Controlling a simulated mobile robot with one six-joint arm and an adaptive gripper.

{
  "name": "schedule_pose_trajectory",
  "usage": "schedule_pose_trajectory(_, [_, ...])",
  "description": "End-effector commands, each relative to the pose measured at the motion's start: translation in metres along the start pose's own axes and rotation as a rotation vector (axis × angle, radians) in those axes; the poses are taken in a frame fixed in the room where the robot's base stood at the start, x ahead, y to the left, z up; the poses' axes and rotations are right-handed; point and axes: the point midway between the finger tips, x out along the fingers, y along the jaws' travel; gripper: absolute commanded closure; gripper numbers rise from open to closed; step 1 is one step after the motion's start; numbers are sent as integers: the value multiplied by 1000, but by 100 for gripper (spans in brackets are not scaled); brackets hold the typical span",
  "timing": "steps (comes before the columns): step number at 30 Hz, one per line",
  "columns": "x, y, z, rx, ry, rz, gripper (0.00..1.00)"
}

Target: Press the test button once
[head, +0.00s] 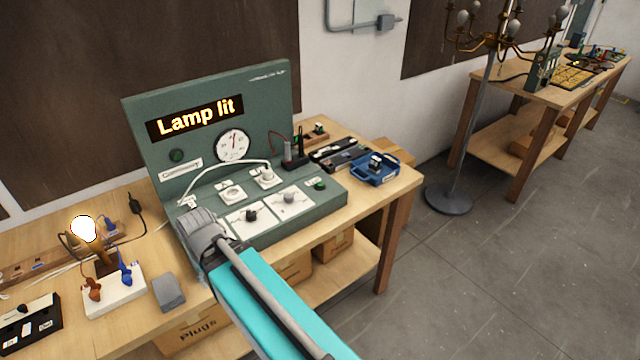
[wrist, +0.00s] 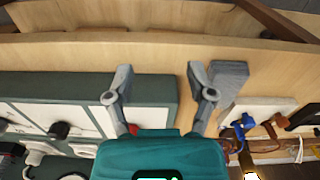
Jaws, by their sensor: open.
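The green test console (head: 330,203) stands on the workbench, and its display (head: 195,117) reads "Lamp lit". A small red part, possibly the test button (wrist: 132,129), shows beside my gripper's left finger in the wrist view, partly hidden; its label cannot be read. A green round button (head: 319,184) sits at the console's right end. My gripper (wrist: 158,82) is open and empty, above the console's end and the bare bench edge. In the head view my arm hides the console's near left corner. The lamp bulb (head: 84,229) glows at the left.
A white block with blue and brown plugs (head: 116,298) and a grey block (head: 168,292) lie left of the console. A blue case (head: 376,168) lies to its right. A candelabra stand (head: 449,199) stands on the floor. The bench front edge is narrow but clear.

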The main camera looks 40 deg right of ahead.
Motion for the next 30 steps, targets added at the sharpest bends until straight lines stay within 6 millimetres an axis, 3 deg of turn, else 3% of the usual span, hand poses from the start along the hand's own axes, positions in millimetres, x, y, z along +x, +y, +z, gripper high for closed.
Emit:
schedule_pose_trajectory(2, [0,0,0,0,0,0,56])
schedule_pose_trajectory(9, [0,0,0,0,0,0,100])
schedule_pose_trajectory(30, [0,0,0,0,0,0,100])
